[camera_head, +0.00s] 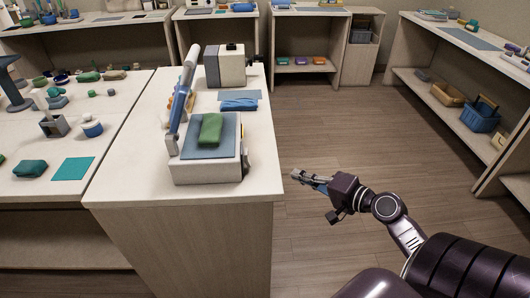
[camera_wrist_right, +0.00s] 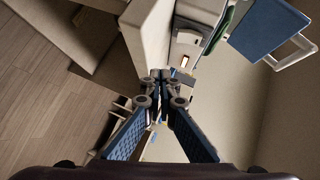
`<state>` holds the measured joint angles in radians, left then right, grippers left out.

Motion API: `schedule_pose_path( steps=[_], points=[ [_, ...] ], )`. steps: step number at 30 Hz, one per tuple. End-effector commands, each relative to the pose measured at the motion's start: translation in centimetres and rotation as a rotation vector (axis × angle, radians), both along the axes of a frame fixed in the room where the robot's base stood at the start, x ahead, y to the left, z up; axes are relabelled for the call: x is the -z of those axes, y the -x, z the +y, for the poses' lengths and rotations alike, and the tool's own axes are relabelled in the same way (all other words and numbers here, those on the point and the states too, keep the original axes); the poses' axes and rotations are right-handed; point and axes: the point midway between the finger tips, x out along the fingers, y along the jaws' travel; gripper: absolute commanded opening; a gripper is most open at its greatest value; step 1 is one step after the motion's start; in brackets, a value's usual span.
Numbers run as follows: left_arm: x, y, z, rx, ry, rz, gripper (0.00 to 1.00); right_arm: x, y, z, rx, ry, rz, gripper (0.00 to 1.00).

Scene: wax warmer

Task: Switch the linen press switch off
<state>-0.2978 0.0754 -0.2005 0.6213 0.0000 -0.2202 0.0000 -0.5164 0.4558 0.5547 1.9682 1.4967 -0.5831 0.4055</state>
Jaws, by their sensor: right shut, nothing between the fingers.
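The linen press (camera_head: 207,172) is a white box with a grey-blue plate, standing near the right end of the counter. A folded green cloth (camera_head: 211,129) lies on the plate, and the blue lid (camera_head: 180,103) is raised at its left. A small dark and yellow part shows on the press's right side; I cannot tell the switch's position. My right gripper (camera_head: 294,175) is shut and empty, right of the counter edge and apart from the press. In the right wrist view its fingertips (camera_wrist_right: 162,76) meet just below the press body (camera_wrist_right: 188,40). My left gripper is not in view.
A blue folded cloth (camera_head: 239,104) and a white and grey machine (camera_head: 225,66) stand behind the press on the counter (camera_head: 140,185). Another worktop with small items is at left. The wooden floor (camera_head: 330,120) right of the counter is clear.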

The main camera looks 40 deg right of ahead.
Motion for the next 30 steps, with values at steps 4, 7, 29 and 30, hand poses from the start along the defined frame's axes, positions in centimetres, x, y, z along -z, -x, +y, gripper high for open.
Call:
schedule_pose_path(
  steps=[4, 7, 29, 30],
  points=[
    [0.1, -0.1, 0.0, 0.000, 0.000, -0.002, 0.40, -2.2, -0.1, 0.7, -0.021, -0.023, -0.032, 0.00],
    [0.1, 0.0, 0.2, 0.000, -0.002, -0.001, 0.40, -2.5, -0.1, 0.8, -0.024, -0.026, -0.036, 0.00],
    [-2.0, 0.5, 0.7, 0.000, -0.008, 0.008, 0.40, -1.3, -6.2, 2.0, -0.021, -0.027, -0.038, 0.00],
    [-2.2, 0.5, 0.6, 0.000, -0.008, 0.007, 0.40, -1.1, -6.9, 2.1, -0.021, -0.026, -0.038, 0.00]
  ],
)
